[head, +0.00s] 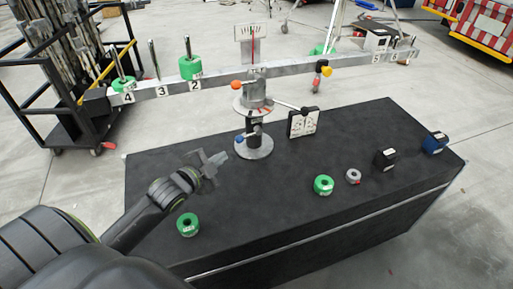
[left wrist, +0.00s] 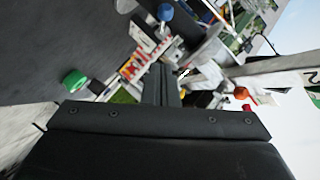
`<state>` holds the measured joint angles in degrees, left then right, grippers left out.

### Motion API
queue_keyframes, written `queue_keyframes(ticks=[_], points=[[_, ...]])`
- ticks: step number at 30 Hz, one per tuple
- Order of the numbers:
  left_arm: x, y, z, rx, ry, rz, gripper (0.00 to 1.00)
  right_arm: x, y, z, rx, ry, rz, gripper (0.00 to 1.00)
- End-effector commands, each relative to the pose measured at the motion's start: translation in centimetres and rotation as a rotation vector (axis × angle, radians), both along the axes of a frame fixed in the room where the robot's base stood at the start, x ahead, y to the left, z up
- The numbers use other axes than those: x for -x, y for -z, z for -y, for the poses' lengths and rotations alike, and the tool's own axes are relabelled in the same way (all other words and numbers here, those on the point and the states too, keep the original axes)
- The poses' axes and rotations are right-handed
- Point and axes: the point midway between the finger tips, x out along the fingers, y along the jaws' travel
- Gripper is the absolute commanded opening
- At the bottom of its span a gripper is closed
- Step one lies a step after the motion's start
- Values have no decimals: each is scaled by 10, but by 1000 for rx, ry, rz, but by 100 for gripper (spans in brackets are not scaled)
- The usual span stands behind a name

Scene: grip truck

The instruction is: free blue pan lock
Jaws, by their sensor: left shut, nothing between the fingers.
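The blue pan lock knob (head: 239,139) sits low on the left side of the short post of a balance-like stand (head: 254,118) on the black case. It also shows as a blue ball near the top of the left wrist view (left wrist: 165,13). My left gripper (head: 221,157) is just in front and to the left of the post's round base, apart from the knob. Its fingers (left wrist: 161,72) are together with nothing between them. My right gripper is not in view.
A long beam (head: 225,82) with green weights (head: 190,68) crosses above. An orange ball (head: 236,85) marks another lever.

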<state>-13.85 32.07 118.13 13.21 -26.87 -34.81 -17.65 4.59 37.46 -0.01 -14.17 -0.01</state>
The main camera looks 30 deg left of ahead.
Motion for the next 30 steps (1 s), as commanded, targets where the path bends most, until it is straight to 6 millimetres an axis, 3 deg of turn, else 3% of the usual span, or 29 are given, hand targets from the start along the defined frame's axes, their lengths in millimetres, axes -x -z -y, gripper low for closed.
queue_keyframes(ticks=[8, 21, 30], points=[[-18, -2, 0, -53, 21, 22, 0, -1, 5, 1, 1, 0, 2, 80], [-100, 19, 5, -48, 21, 19, 0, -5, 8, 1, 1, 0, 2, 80], [-120, 38, -15, -53, 21, 17, 0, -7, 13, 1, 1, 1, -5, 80]])
